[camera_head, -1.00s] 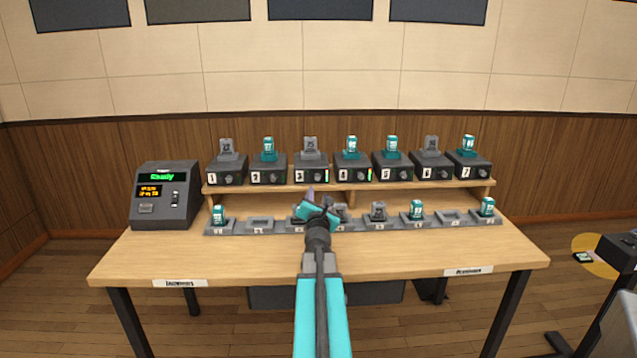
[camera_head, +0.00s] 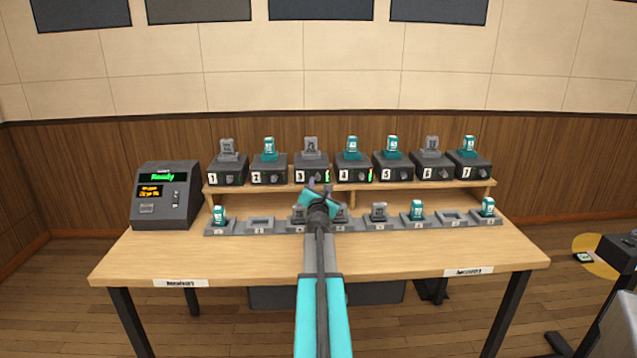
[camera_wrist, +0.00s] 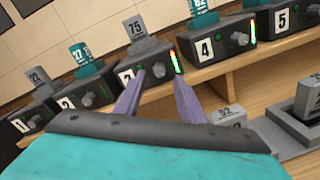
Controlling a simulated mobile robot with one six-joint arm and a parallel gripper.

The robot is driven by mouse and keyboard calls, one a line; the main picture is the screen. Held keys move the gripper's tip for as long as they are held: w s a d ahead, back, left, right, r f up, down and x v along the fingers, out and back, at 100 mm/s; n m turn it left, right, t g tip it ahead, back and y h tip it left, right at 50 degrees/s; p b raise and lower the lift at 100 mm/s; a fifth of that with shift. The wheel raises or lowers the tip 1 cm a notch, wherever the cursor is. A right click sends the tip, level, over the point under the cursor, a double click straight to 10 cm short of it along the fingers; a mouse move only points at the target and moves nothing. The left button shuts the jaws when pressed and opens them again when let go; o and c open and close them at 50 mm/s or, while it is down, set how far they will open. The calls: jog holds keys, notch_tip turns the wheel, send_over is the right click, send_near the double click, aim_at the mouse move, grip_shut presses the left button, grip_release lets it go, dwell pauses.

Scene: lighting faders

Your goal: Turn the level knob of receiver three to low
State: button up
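Receiver three (camera_head: 311,170) is a dark box on the shelf with a grey holder marked 75 (camera_wrist: 138,29) on top. In the wrist view its front (camera_wrist: 150,63) fills the upper middle, with the round level knob (camera_wrist: 158,70) and a lit green level bar (camera_wrist: 177,62) to the knob's right. My gripper (camera_head: 319,186) is below receiver three in the head view. In the wrist view its two purple fingers (camera_wrist: 158,80) are apart and empty. The knob shows between the tips; whether they touch it I cannot tell. The number plate is partly hidden by the left finger.
Receiver two (camera_wrist: 80,97) stands to the left and receiver four (camera_wrist: 225,45) to the right, close beside receiver three. Charging cradles (camera_head: 380,224) line the table (camera_head: 420,260) below the shelf (camera_head: 345,188). A dark console (camera_head: 165,196) stands at the left.

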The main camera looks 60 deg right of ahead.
aim_at(318, 178)
jog(key=shift+x, duration=2.45)
grip_shut()
jog(key=shift+a, duration=0.4)
jog(key=shift+d, duration=0.3)
